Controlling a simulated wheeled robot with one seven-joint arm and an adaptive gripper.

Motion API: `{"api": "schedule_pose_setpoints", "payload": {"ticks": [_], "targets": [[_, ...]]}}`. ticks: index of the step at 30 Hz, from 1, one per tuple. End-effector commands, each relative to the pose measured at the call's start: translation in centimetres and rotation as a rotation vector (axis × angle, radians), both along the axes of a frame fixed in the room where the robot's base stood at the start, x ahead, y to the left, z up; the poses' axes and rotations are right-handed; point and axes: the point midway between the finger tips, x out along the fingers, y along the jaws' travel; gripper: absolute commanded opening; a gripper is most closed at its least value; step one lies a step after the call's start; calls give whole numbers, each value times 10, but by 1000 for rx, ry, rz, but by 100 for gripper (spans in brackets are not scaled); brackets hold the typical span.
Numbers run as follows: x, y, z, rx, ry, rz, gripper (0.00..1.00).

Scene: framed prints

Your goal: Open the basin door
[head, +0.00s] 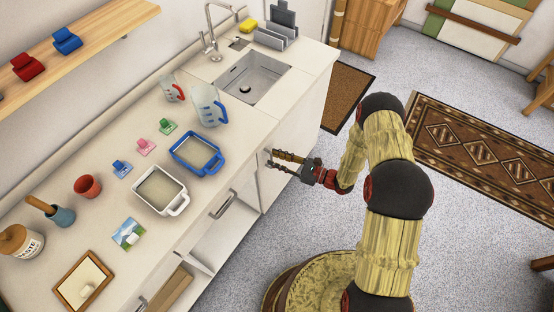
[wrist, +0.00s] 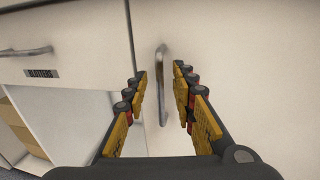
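The basin door is the plain white cabinet front (head: 308,112) below the steel basin (head: 252,77). In the wrist view the white door panel (wrist: 240,60) fills the right side, with an upright metal handle (wrist: 163,85) near its left edge. My gripper (head: 274,164) is at the cabinet front, near the door's left edge. In the wrist view my gripper (wrist: 160,72) is open, its yellow-padded fingers on either side of the handle. The fingers look apart from the handle; the exact depth is hard to tell. The door looks shut.
Left of the door is a drawer with a horizontal handle (head: 223,204) above an open shelf space (head: 205,240). The counter (head: 105,205) holds jugs, dishes and cups.

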Motion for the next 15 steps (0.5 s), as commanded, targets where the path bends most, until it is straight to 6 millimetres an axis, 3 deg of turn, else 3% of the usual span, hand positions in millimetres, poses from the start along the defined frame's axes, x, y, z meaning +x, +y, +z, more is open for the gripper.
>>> {"api": "schedule_pose_setpoints", "payload": {"ticks": [15], "targets": [[0, 0, 0, 0, 0, 0, 1]]}}
